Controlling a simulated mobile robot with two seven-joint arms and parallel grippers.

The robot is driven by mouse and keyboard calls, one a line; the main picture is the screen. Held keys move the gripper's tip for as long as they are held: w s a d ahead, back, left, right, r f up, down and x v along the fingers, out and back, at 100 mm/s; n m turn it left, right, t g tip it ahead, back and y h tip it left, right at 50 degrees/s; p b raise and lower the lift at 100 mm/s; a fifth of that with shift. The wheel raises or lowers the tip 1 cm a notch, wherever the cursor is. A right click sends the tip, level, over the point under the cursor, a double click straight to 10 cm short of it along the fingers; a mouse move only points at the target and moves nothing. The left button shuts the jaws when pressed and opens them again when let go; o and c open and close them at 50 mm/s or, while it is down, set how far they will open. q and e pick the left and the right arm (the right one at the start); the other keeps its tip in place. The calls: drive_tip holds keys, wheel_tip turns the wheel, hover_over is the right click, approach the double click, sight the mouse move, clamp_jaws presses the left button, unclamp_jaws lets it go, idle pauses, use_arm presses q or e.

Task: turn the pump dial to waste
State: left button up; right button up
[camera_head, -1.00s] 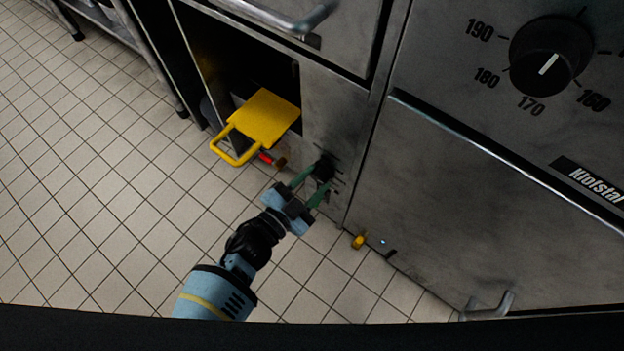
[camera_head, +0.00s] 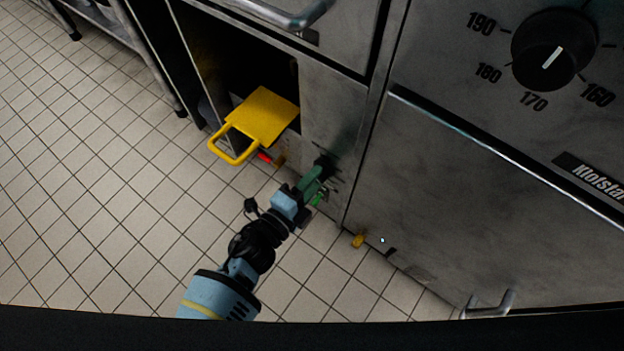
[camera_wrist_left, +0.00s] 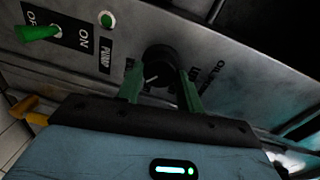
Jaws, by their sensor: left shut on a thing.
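The pump dial is a small black knob (camera_head: 322,164) low on the steel front panel. In the left wrist view the knob (camera_wrist_left: 160,60) sits between the two green fingers of my left gripper (camera_wrist_left: 161,88), which is shut on it. In the head view the left gripper (camera_head: 314,180) reaches the knob from below, one finger largely covering the other. Beside the knob are the printed word PUMP and partly hidden lettering that starts "OIL RE". A second label near the right finger is mostly covered, so I cannot tell the dial's setting. My right gripper is not in view.
A green ON/OFF lever (camera_wrist_left: 38,33) and a round green lamp (camera_wrist_left: 106,19) are beside the dial. A yellow handled tray (camera_head: 262,117) juts from the open compartment, above a red-handled valve (camera_head: 265,158). A large temperature dial (camera_head: 553,50) is upper right. Tiled floor is clear at left.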

use_arm(q)
drive_tip(key=m+b, duration=0.1)
drive_tip(key=m, duration=0.2)
drive_tip(key=shift+f+m+y, duration=0.15)
drive_tip(key=shift+m+y, duration=0.15)
idle(0.6)
drive_tip(key=o, duration=1)
drive_tip(key=shift+s+a, duration=0.1)
